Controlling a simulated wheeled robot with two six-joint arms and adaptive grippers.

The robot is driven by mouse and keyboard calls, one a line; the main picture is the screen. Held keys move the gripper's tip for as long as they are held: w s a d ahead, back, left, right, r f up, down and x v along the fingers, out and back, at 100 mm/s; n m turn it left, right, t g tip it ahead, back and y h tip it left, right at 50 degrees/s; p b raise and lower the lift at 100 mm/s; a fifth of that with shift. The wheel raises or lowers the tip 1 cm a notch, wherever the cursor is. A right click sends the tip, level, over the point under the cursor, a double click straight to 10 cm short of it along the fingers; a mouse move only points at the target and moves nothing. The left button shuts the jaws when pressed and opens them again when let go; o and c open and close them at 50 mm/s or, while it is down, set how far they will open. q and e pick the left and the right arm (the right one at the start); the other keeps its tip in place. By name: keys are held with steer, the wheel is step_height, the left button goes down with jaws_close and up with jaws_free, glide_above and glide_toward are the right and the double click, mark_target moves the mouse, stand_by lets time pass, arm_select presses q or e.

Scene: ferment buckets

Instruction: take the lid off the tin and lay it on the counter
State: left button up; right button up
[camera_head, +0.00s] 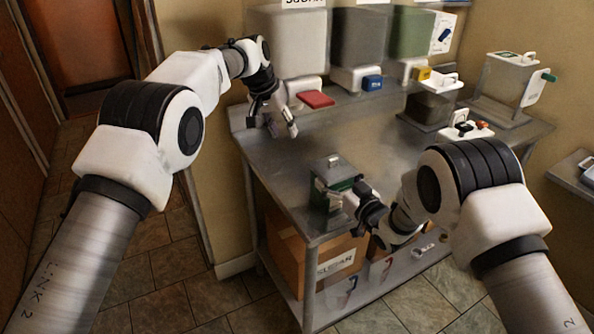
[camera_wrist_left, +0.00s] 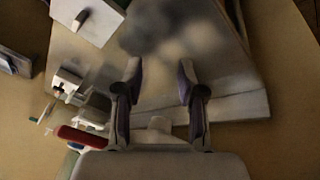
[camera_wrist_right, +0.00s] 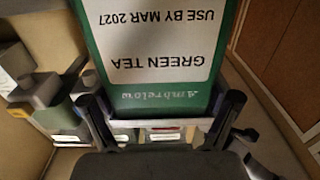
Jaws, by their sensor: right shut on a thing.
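The green tin (camera_head: 328,196) stands at the counter's near edge, with a grey lid (camera_head: 322,168) and a small upright knob on top. In the right wrist view the tin (camera_wrist_right: 150,60) shows a white "GREEN TEA" label, upside down there. My right gripper (camera_head: 345,196) is shut on the tin's side, one finger on each side of it in the right wrist view (camera_wrist_right: 160,115). My left gripper (camera_head: 282,128) is open and empty above the counter, behind and left of the tin. In the left wrist view, the lid and knob (camera_wrist_left: 85,28) appear at top left, apart from the fingers (camera_wrist_left: 160,78).
The grey counter (camera_head: 375,140) is bare in the middle. Along the wall stand several buckets with a red piece (camera_head: 316,99) and a blue piece (camera_head: 372,83) in front. A clear container (camera_head: 505,90) stands at the right. A cardboard box (camera_head: 285,250) sits below.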

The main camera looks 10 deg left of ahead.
arm_select(q)
steer(key=w+a+f+n+t+y, duration=0.1)
steer(key=w+a+f+t+y, duration=0.25)
steer(key=a, duration=0.35)
arm_select(e)
steer(key=shift+f, duration=0.15)
steer(key=shift+d, duration=0.2)
steer(key=shift+a, duration=0.1)
arm_select(q)
steer(key=m+t+h, duration=0.3)
steer(key=m+h, duration=0.7)
steer(key=h, duration=0.4)
glide_toward(331, 160)
arm_select(e)
steer(key=shift+s, duration=0.1)
arm_select(q)
steer(key=x, duration=1.1)
steer(key=shift+f, duration=0.2)
jaws_close()
steer(key=shift+r, duration=0.15)
